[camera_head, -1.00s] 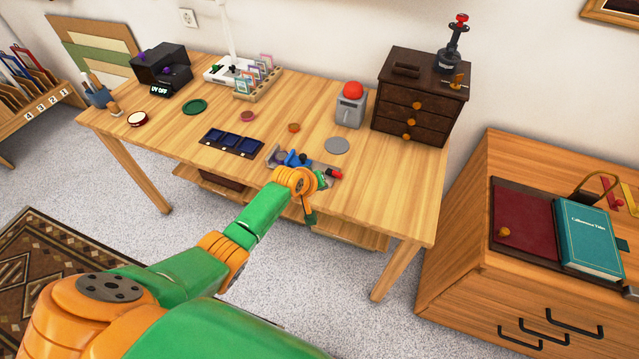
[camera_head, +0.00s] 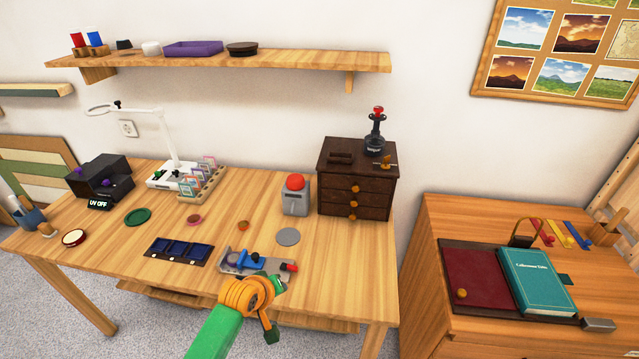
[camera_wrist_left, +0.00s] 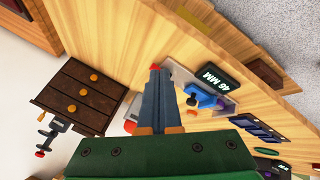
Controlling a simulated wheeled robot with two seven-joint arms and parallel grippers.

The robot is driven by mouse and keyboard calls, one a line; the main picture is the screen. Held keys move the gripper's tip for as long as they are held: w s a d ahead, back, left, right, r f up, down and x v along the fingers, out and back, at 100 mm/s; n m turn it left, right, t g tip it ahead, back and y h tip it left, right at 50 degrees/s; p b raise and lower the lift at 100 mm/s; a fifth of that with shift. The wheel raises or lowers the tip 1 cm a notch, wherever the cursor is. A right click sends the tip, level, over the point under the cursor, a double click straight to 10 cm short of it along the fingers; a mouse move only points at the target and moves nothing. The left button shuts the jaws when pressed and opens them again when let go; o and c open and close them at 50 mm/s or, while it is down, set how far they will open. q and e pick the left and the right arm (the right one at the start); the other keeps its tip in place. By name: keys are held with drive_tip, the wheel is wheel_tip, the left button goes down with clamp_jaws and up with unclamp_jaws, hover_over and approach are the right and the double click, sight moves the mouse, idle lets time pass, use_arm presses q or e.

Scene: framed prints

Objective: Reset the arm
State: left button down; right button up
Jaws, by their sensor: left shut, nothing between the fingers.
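My left arm comes in from the bottom of the head view, its orange wrist in front of the table's front edge. In the left wrist view my left gripper (camera_wrist_left: 155,75) has its two fingers together, with nothing between them. Beyond them is a grey measuring device with a blue slider (camera_wrist_left: 203,97) and a display reading 46 MM (camera_wrist_left: 222,80). In the head view the device (camera_head: 240,260) lies on the table just beyond my wrist, which hides part of its surroundings. I cannot tell whether the fingers touch anything. My right gripper is not in view.
The wooden table (camera_head: 340,265) holds a blue compartment tray (camera_head: 178,251), a grey box with a red button (camera_head: 296,195) and a dark drawer cabinet (camera_head: 352,180). A wooden side cabinet (camera_head: 430,225) with a teal book (camera_head: 537,280) stands right. A shelf (camera_head: 300,63) hangs above.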

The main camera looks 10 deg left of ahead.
use_arm(q)
drive_tip(key=s+a+f+m+g, duration=0.1)
drive_tip(key=s+f+m+g, duration=0.25)
drive_tip(key=s+f, duration=1.35)
drive_tip(key=s+f+m+g, duration=0.1)
drive_tip(key=s+f+m, duration=0.2)
drive_tip(key=s, duration=0.7)
drive_tip(key=s+f+m+g, duration=0.1)
drive_tip(key=s+f+m, duration=0.2)
drive_tip(key=s+f, duration=0.3)
drive_tip(key=s, duration=0.5)
drive_tip(key=shift+s+f+g+y+b, duration=0.15)
drive_tip(key=shift+s+g+y+b, duration=0.15)
drive_tip(key=shift+g+y, duration=0.1)
drive_tip(key=shift+m, duration=0.25)
